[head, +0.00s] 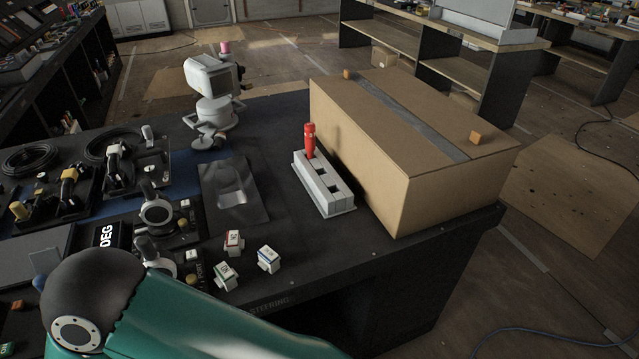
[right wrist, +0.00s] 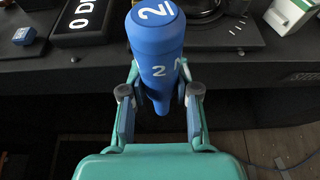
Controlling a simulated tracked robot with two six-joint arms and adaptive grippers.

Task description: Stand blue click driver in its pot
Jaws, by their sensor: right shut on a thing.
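The blue click driver (right wrist: 156,55) is held in my right gripper (right wrist: 158,105), seen in the right wrist view. Its thick handle, marked with a white 2, points up and toward the camera, and the fingers close around it from both sides. Its lower end is hidden. In the head view a pale grey block of pots (head: 324,186) stands on the dark bench beside a cardboard box. A red driver (head: 310,140) stands upright in its far pot; the nearer square openings look empty. Neither gripper shows in the head view.
The large cardboard box (head: 420,140) stands close along the right side of the block. A grey sheet with a raised form (head: 233,190) lies to its left. Several small labelled blocks (head: 268,258) sit near the front edge. A white jointed device (head: 213,95) stands behind.

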